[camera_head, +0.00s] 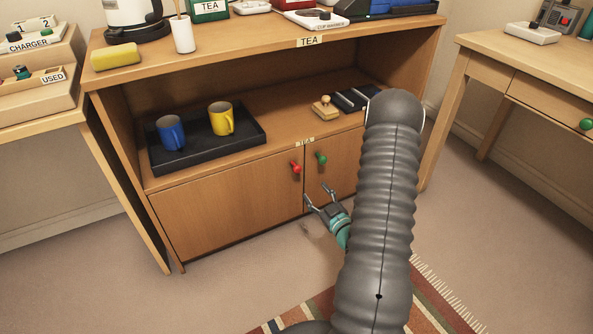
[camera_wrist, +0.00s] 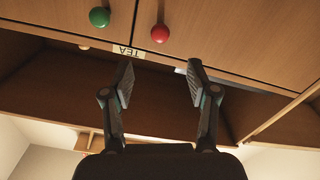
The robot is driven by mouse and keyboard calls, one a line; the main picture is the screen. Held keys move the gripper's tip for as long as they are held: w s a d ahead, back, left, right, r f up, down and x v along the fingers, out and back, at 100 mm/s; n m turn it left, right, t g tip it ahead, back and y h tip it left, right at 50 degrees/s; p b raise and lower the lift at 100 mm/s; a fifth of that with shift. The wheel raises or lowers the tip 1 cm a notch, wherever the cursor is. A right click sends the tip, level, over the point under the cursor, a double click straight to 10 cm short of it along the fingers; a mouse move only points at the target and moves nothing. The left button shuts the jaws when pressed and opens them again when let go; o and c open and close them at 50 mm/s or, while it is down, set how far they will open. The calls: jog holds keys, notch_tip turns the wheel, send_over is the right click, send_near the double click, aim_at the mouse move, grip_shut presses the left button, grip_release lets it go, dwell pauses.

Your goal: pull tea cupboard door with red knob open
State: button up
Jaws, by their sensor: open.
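The tea cupboard's left door (camera_head: 228,208) bears the red knob (camera_head: 296,167) near its upper right corner. It looks shut beside the right door (camera_head: 345,165), which bears the green knob (camera_head: 321,158). My gripper (camera_head: 317,193) is open and empty, in front of the doors, lower and to the right of the red knob, touching neither knob as far as I can see. The wrist view looks upside down: the red knob (camera_wrist: 160,33) is above and between my gripper's open fingers (camera_wrist: 160,75), with the green knob (camera_wrist: 99,17) to its left.
The open shelf above the doors holds a black tray (camera_head: 250,151) with a blue mug (camera_head: 171,134) and a yellow mug (camera_head: 221,119). A desk (camera_head: 520,85) stands at the right. A striped rug (camera_head: 435,300) lies in front. The floor left of my arm is clear.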

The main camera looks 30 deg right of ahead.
aim_at(299, 171)
jog(key=w, duration=0.9)
jog(key=w+p, duration=0.1)
jog(key=w, duration=0.3)
jog(key=shift+w+a, duration=0.25)
jog(key=shift+c, duration=0.3)
grip_shut()
